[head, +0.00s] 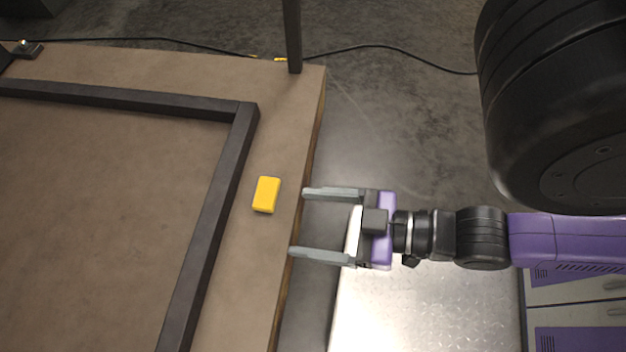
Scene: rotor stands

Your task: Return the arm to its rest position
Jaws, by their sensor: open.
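My gripper (297,222) is open and empty, with its two grey fingers apart and pointing left. The fingertips are at the right edge of the brown table, as seen from above. My arm (570,238), purple and black, reaches in from the right side. A small yellow block (266,194) lies on the table strip, left of the fingertips and apart from them.
The brown table (285,130) bears a dark raised frame (215,215) left of the block. A dark upright post (292,35) stands at the table's back right corner. Black cables (400,52) run along the floor behind.

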